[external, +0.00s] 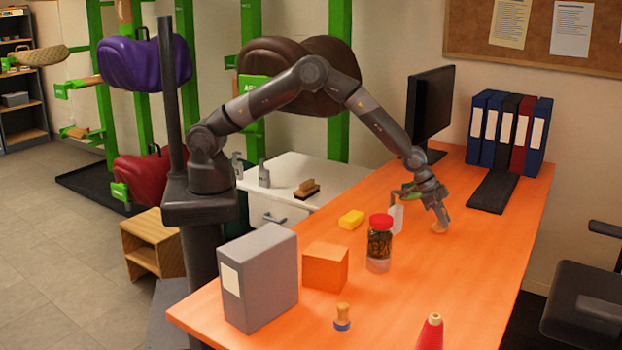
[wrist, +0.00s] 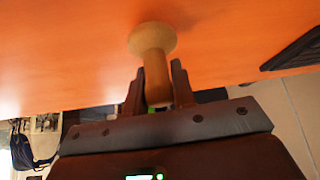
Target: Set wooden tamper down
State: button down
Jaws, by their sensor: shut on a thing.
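The wooden tamper (wrist: 154,62) shows in the wrist view with its shaft between the two fingers of my gripper (wrist: 157,82) and its wide round end pointing away from the gripper. My gripper (external: 437,208) is shut on it. In the external view the pale tamper (external: 439,228) shows below my gripper, at or just above the orange tabletop (external: 470,270). I cannot tell whether its round end touches the table. The upper end of the shaft is partly hidden by the gripper.
A keyboard (external: 492,192), binders (external: 508,132) and a monitor (external: 431,110) are at the back. The tabletop right of and in front of the tamper is clear.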

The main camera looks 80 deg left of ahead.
jog(key=shift+f, duration=0.2)
jog(key=shift+f, duration=0.1)
jog(key=c, duration=1.2)
grip_release()
jog(key=shift+f, duration=0.1)
